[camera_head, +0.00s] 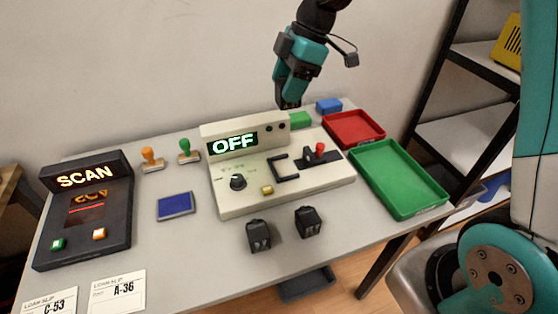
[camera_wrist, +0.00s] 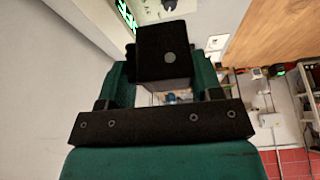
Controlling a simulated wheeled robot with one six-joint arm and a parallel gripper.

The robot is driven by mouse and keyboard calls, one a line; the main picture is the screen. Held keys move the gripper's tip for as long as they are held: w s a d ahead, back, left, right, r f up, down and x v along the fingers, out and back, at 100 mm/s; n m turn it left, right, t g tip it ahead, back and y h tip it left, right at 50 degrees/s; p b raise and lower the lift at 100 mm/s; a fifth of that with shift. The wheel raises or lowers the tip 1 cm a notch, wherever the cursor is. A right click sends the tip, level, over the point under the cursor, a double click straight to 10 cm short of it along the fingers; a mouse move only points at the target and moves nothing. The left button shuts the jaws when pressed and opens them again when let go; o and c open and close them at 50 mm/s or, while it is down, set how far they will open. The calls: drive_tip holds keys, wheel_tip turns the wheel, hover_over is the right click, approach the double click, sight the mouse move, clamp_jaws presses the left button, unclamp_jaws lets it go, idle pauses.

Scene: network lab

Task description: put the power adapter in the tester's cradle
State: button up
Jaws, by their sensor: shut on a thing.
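My gripper (camera_head: 289,100) is above the back edge of the table, behind the tester. In the wrist view its two fingers (camera_wrist: 165,85) are shut on a black boxy power adapter (camera_wrist: 165,52) with a grey round spot on its face. In the head view the held piece is dark and hard to make out. The pale tester (camera_head: 235,200) stands mid-table, its display reading OFF. Its cradle (camera_head: 283,172), a black bracket on the top face beside a red-tipped lever (camera_head: 320,149), looks empty. Two more black adapters, a left one (camera_head: 258,235) and a right one (camera_head: 308,221), stand in front of the tester.
A red tray (camera_head: 355,117) and a green tray (camera_head: 385,207) lie right of the tester. Green (camera_head: 300,119) and blue (camera_head: 329,105) blocks sit behind it. A SCAN device (camera_head: 85,225), two stamps, a blue pad (camera_head: 175,206) and loan slips (camera_head: 118,290) occupy the left.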

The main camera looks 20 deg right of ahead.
drive_tip(key=shift+d+f+n, duration=0.1)
drive_tip(key=shift+f+n, duration=0.1)
drive_tip(key=shift+n, duration=0.1)
wheel_tip(320, 180, down, 19)
drive_tip(key=shift+f, duration=0.1)
drive_tip(key=o, duration=1)
